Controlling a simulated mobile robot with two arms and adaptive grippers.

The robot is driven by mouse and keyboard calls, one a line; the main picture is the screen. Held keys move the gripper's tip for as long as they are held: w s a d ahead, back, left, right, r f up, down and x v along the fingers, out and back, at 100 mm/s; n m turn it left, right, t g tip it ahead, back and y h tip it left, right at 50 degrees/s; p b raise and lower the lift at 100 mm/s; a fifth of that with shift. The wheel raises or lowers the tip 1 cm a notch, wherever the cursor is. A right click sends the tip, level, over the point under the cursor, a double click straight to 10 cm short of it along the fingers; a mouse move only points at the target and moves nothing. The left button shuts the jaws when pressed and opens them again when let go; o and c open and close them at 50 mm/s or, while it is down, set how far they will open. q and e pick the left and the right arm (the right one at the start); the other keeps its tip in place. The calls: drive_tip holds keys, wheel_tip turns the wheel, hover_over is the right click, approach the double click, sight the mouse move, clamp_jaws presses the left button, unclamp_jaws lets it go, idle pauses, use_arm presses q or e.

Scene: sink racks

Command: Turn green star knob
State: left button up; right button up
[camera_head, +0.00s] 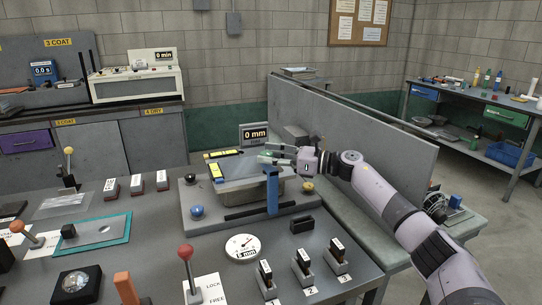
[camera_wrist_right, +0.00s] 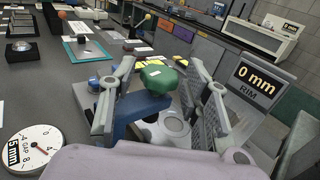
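The green star knob (camera_wrist_right: 158,79) shows in the right wrist view on top of a blue upright post (camera_wrist_right: 140,110). In the head view the blue post (camera_head: 272,190) stands at the front of a grey fixture, and the knob is hard to make out beside the gripper. My right gripper (camera_head: 277,153) is open, its fingers reaching left over the fixture. In the wrist view its two fingers stand on either side of the knob, with gaps visible between them and it. My left gripper is not in view.
A "0 mm" display (camera_head: 255,134) stands behind the fixture. A dial gauge (camera_head: 243,247), a red-ball lever (camera_head: 186,254) and several switches (camera_head: 304,262) lie in front. A blue ball knob (camera_head: 197,211) is at the fixture's left. A grey partition (camera_head: 370,140) runs behind my right arm.

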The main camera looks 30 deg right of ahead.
drive_tip(key=shift+o, duration=0.5)
drive_tip(key=shift+r, duration=0.15)
drive_tip(key=shift+s+d, duration=0.15)
drive_tip(key=v, duration=0.7)
drive_tip(key=shift+s, duration=0.1)
